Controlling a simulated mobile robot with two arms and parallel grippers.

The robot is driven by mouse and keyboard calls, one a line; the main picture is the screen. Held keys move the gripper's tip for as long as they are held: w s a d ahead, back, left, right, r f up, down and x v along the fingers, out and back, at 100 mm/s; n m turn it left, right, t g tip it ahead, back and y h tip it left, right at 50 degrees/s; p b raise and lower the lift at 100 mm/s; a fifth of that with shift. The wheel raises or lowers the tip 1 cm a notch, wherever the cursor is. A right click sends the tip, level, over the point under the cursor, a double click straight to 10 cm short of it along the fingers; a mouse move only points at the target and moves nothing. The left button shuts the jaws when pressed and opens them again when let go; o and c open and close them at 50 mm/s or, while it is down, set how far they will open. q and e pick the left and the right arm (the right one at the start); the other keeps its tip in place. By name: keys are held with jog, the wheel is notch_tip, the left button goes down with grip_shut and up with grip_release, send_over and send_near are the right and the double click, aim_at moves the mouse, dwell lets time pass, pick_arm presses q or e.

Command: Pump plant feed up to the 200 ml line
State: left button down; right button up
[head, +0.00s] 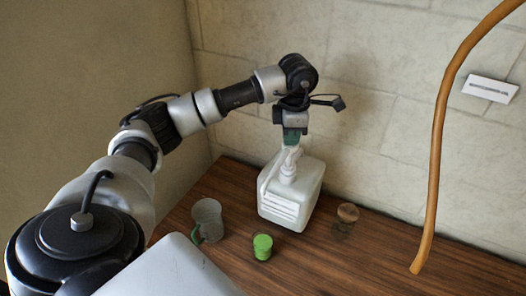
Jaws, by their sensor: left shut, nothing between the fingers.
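A white jug (287,205) with a pump head (289,165) on top stands upright on the wooden counter near the wall. My left gripper (291,143) points down directly over the pump head, shut with nothing between its fingers. It looks to be at or just above the pump top; I cannot tell whether they touch. A clear measuring cup (207,215) with a greenish handle stands on the counter left of the jug. Its lines and any liquid level are too small to read. My right gripper does not show.
A small green container (262,246) stands in front of the jug. A small brown-topped jar (346,214) stands to its right. An orange-brown hose (437,135) hangs at the right. A white plate (490,89) is on the wall. The counter (390,258) is clear at front right.

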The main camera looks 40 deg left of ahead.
aim_at(290, 148)
pick_arm(q)
jog(key=shift+r, duration=0.35)
jog(key=shift+f+b, duration=0.45)
jog(key=shift+f, duration=0.15)
jog(key=shift+f+b, duration=1.3)
jog(key=shift+f, duration=0.5)
jog(key=shift+r, duration=0.1)
jog(key=shift+r+p, duration=1.5)
jog(key=shift+r, duration=0.95)
